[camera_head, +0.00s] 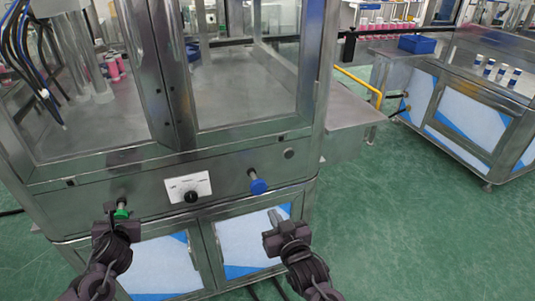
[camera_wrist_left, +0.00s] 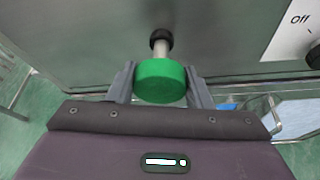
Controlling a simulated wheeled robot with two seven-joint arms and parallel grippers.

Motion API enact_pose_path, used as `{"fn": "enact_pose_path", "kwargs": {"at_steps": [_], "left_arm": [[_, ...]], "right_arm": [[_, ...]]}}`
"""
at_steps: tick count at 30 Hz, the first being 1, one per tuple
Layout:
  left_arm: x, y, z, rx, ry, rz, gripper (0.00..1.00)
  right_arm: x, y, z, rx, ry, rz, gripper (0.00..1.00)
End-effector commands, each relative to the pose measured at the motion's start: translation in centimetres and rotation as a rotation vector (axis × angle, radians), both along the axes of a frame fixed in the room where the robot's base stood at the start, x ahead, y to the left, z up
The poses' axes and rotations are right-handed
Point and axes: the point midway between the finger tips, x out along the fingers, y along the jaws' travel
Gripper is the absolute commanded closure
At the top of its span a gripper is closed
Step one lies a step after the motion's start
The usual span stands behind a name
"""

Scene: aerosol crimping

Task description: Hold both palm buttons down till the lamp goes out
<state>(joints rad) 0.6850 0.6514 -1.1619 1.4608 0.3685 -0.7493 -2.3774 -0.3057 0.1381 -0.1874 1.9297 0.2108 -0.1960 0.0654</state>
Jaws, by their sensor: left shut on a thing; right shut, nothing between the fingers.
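The green palm button (camera_head: 121,214) sticks out on a stem at the left of the machine's front panel (camera_head: 145,194). My left gripper (camera_head: 119,219) is shut on it; in the left wrist view the green button (camera_wrist_left: 161,84) sits between the two fingers, with the stem showing behind it. The blue palm button (camera_head: 258,186) stands out further right on the panel. My right gripper (camera_head: 273,224) is shut and empty, below and slightly right of the blue button, apart from it. I cannot make out a lit lamp.
A white plate (camera_head: 179,185) with a black knob (camera_head: 191,197) is between the buttons. Cabinet doors (camera_head: 250,239) lie below, glass panes above. A second bench (camera_head: 465,120) with several cans stands right. Green floor between is clear.

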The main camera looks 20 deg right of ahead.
Motion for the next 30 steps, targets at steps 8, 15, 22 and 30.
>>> {"fn": "enact_pose_path", "kwargs": {"at_steps": [8, 15, 22, 30], "left_arm": [[0.1, 0.1, 0.2, -0.001, -0.004, 0.003, 0.29], [0.0, 0.0, 0.1, -0.001, -0.001, 0.001, 0.29], [-2.2, -0.2, 0.9, 0.003, -0.001, -0.001, 0.29], [-7.4, -0.8, 3.0, 0.001, -0.001, -0.002, 0.29]], "right_arm": [[0.0, 0.0, 0.0, 0.000, 0.000, 0.000, 1.00], [0.0, 0.0, 0.0, 0.000, 0.000, 0.000, 1.00], [0.0, 0.0, 0.0, 0.000, 0.000, 0.000, 1.00], [0.0, 0.0, 0.0, 0.000, 0.000, 0.000, 1.00]]}}
